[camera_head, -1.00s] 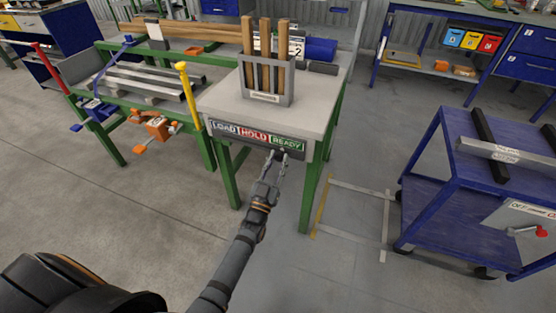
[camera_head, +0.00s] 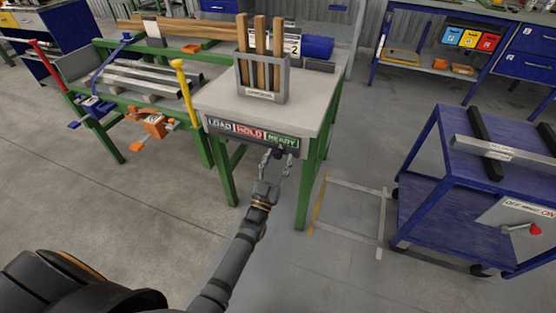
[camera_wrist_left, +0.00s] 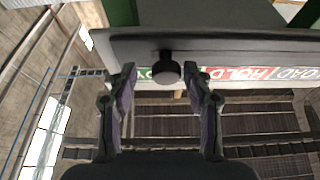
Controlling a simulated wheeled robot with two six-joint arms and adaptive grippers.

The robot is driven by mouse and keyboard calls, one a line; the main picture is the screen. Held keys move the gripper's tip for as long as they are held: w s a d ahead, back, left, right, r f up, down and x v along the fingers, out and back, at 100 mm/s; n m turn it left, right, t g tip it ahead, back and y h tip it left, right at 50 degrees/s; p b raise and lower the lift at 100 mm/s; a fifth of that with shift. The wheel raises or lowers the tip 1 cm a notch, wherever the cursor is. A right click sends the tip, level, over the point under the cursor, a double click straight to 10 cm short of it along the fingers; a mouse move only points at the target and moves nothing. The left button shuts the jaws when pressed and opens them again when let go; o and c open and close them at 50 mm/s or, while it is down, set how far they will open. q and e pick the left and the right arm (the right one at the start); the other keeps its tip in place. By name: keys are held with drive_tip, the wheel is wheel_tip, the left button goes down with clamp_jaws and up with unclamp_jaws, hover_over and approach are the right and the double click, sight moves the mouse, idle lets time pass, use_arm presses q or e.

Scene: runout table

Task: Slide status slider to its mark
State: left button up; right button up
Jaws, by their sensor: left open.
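The status slider strip (camera_head: 237,130) runs along the front edge of the grey-topped table, with LOAD, HOLD and READY fields from left to right. Its dark round knob (camera_wrist_left: 167,70) shows in the left wrist view at the READY end, below the strip's lettering in the head view. My left gripper (camera_head: 278,158) is open at the table front, under the READY field. In the left wrist view its fingers (camera_wrist_left: 160,74) stand on either side of the knob, with gaps visible. Whether the fingertips reach level with the knob is hard to tell. My right gripper is not in view.
The table (camera_head: 215,100) carries a grey holder (camera_head: 263,95) with upright wooden strips. A green rack with metal bars (camera_head: 150,80) and a yellow-topped post (camera_head: 185,90) stand left. A blue cart (camera_head: 440,205) stands right, with free floor between.

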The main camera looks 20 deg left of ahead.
use_arm(q)
drive_tip(key=v, duration=1.2)
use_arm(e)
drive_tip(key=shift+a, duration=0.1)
use_arm(q)
drive_tip(key=s+a+f+g, duration=0.15)
drive_tip(key=f+g, duration=0.25)
drive_tip(key=f, duration=0.7)
drive_tip(key=s+a+f+g, duration=0.15)
drive_tip(key=f+g, duration=0.25)
drive_tip(key=f, duration=0.8)
drive_tip(key=s+a+f+g+y, duration=0.15)
drive_tip(key=s+f+g, duration=0.35)
drive_tip(key=s+f, duration=0.5)
drive_tip(key=s+a+f+g, duration=0.2)
drive_tip(key=s+f+g, duration=0.3)
drive_tip(key=s, duration=0.4)
drive_tip(key=s+a+f+g, duration=0.3)
drive_tip(key=s+f, duration=0.3)
drive_tip(key=s, duration=0.4)
drive_tip(key=s+r+p, duration=0.4)
drive_tip(key=r+p, duration=0.9)
drive_tip(key=p, duration=0.3)
drive_tip(key=shift+r, duration=0.3)
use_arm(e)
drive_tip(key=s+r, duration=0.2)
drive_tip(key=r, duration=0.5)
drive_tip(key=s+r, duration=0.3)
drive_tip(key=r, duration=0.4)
